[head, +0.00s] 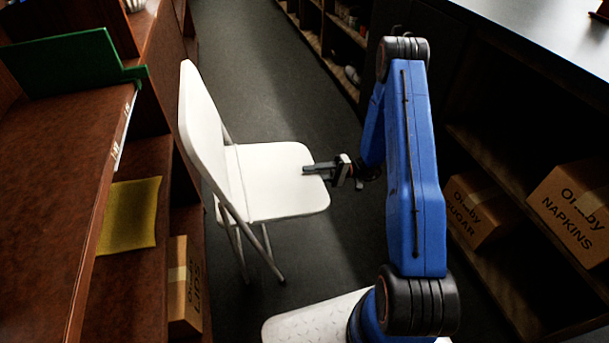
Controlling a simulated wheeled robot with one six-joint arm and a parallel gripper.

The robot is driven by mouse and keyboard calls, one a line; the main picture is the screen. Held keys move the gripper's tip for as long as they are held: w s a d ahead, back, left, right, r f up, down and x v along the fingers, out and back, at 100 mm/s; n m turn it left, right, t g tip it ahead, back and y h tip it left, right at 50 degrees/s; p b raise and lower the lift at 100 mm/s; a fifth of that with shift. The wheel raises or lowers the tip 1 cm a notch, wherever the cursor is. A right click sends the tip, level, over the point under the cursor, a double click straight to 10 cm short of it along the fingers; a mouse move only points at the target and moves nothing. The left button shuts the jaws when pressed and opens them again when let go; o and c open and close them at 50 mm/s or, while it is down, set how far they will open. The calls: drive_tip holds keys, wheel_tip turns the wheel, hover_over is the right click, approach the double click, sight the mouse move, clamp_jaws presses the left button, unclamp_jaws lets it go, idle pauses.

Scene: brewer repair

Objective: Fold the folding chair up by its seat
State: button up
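The white folding chair (205,140) stands unfolded on the floor, its backrest at the left and its seat (265,185) flat, with the seat's free edge at the right. Grey legs show below. My gripper (310,170) reaches in from the right at that free edge, and its dark fingers overlap the seat top in the picture. Anything under the seat is hidden, so I cannot tell whether the fingers are closed around the edge or only above it.
A brown shelf (60,200) with a green board (65,62) and a yellow cloth (130,215) stands close on the left. A dark counter (530,30) with sugar (480,208) and napkins boxes (575,210) is on the right. The aisle floor (260,60) beyond the chair is clear.

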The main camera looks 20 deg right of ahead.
drive_tip(key=shift+a+r, duration=0.15)
drive_tip(key=shift+a, duration=0.9)
clamp_jaws()
drive_tip(key=shift+r, duration=0.1)
